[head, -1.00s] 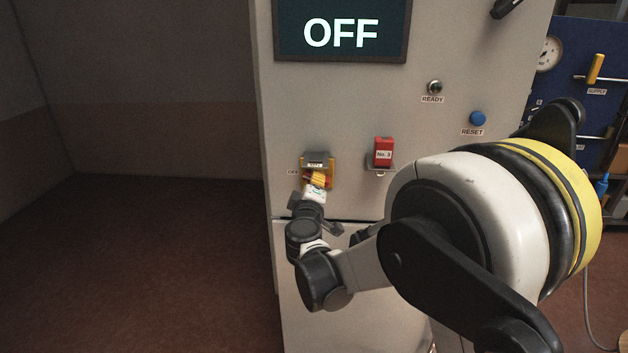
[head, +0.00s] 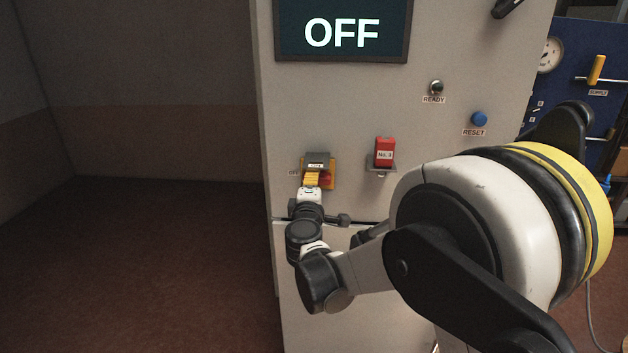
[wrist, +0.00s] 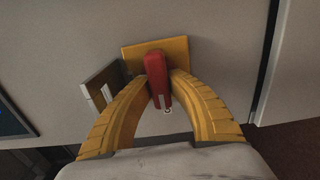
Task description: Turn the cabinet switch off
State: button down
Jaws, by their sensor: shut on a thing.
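The cabinet switch has a yellow backing plate (head: 332,172) and a red handle (head: 326,181), low on the grey cabinet's front. The wrist view shows the plate (wrist: 183,47) and the red handle (wrist: 158,78) between my yellow fingers. My gripper (head: 312,180) is shut on the red handle; it also shows in the wrist view (wrist: 160,82). A grey hinged piece with a label (head: 317,161) sits over the switch's upper part. The display (head: 341,32) reads OFF. In the head view my fingers hide part of the handle.
A red block marked No. 3 (head: 384,152) sits right of the switch. The READY lamp (head: 436,87) and blue RESET button (head: 479,118) are above right. A blue panel (head: 571,40) stands at far right. The floor left of the cabinet (head: 140,260) is clear.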

jog(key=c, duration=1.3)
grip_release()
jog(key=shift+o, duration=0.2)
jog(key=s, duration=1.2)
jog(key=shift+a, duration=0.2)
